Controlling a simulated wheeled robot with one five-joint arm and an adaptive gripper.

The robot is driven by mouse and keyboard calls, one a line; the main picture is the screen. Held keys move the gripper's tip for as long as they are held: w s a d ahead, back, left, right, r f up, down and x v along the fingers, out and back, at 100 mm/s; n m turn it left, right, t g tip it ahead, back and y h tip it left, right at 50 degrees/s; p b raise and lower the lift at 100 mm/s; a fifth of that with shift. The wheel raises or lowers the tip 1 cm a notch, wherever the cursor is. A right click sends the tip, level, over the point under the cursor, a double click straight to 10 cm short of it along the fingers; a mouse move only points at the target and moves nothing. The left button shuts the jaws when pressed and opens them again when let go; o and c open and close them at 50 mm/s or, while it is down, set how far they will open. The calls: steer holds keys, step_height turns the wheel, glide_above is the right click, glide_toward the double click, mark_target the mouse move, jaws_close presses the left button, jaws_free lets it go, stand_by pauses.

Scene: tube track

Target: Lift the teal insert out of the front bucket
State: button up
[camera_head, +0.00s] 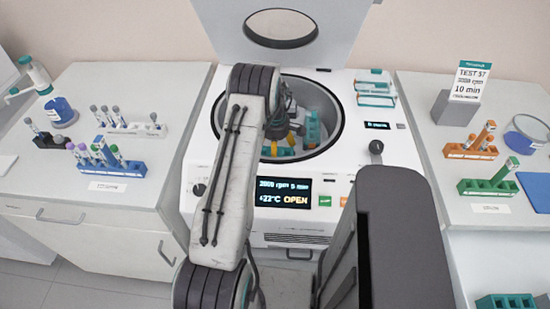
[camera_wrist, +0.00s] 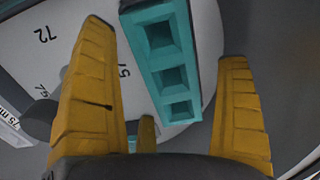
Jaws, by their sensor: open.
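A teal insert (camera_wrist: 162,50) with a row of square holes shows in the wrist view, lying between the two yellow fingers of my gripper (camera_wrist: 163,48). The fingers are spread, with a visible gap on each side of the insert. In the head view my gripper (camera_head: 282,143) is down inside the open centrifuge bowl (camera_head: 335,120), with its yellow fingertips near the bowl's front. Teal pieces show around it, one (camera_head: 313,129) to its right. My arm and gripper hide part of the bowl, and the front bucket's walls are hard to make out.
The centrifuge lid (camera_head: 230,25) stands open behind the bowl, and the display (camera_head: 284,192) reads OPEN. A teal rack (camera_head: 375,88) sits on the machine's right rear. Tube racks stand on the left bench (camera_head: 65,205) and right bench (camera_head: 490,225). The bowl wall surrounds my gripper closely.

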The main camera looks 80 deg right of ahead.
steer(key=c, duration=1.3)
steer(key=shift+r, duration=0.15)
step_height(320, 180, up, 10)
steer(key=shift+f+b, duration=0.1)
steer(key=shift+b, duration=0.85)
step_height(320, 180, up, 6)
steer(key=p, duration=0.5)
steer(key=shift+w, duration=0.1)
